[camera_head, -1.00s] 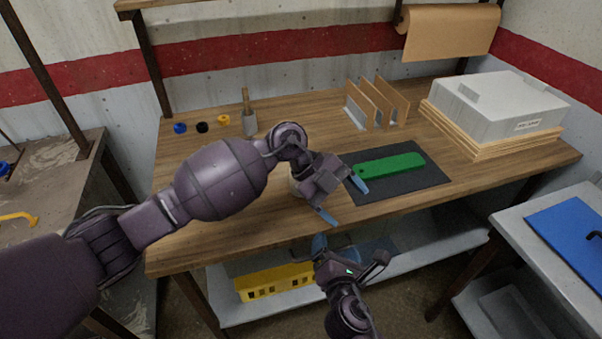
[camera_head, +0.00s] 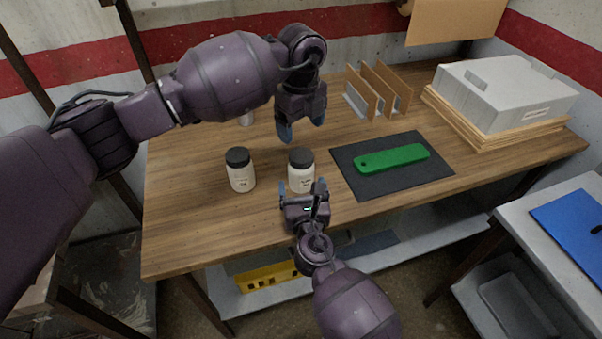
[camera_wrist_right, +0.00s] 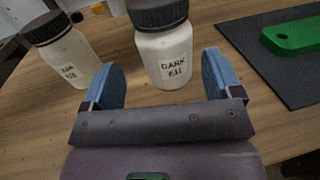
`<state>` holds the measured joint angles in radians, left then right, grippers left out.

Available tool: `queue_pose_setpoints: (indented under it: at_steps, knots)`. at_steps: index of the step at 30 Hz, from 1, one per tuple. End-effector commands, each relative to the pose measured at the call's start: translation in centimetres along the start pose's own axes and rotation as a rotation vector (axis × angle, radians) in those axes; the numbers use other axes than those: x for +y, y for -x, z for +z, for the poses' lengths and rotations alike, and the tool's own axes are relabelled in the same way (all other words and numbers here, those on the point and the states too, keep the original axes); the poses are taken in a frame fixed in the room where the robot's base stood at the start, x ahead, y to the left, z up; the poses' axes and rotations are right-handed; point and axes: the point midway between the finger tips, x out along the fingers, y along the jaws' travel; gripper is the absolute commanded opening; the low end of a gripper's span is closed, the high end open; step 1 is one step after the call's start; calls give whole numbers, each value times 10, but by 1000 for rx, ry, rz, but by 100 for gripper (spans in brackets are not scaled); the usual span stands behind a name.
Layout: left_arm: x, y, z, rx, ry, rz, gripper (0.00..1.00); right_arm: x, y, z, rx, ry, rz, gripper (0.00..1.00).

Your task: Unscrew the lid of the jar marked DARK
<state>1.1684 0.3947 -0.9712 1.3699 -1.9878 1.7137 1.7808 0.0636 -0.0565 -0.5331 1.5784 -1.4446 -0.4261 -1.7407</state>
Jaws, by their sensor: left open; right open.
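The jar marked DARK (camera_wrist_right: 166,58) stands upright on the table, white with a black ribbed lid (camera_wrist_right: 158,14). In the head view this jar (camera_head: 301,176) is right of a second, similar jar (camera_head: 240,176), whose label I cannot read. My right gripper (camera_wrist_right: 160,80) is open, its blue fingers on the near side of the DARK jar, pointing at it, with no clear grip. In the head view my right gripper (camera_head: 303,190) is just in front of that jar. My left gripper (camera_head: 302,132) is open and empty, above and behind the DARK jar, fingers pointing down.
A green bar (camera_head: 391,158) lies on a dark mat (camera_head: 350,180) right of the jars. Wooden dividers (camera_head: 378,90) and a grey box (camera_head: 508,90) on boards stand farther back. The wooden table (camera_head: 190,215) is clear left of and before the jars.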

Motion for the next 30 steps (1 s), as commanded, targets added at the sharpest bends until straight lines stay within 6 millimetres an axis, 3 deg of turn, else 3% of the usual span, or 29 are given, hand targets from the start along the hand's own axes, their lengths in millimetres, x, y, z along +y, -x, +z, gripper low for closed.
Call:
queue_pose_setpoints:
  at_steps: [6,12,25,30]
  knots:
    - [0,0,0,1,-1,-1,80,1,-34,1,0,-1,0,85]
    - [0,0,0,1,-1,-1,80,0,-54,0,1,-1,0,85]
    - [0,0,0,2,-1,-1,80,0,-61,0,1,-3,0,85]
    - [0,0,0,2,-1,-1,80,0,-61,0,1,-3,0,60]
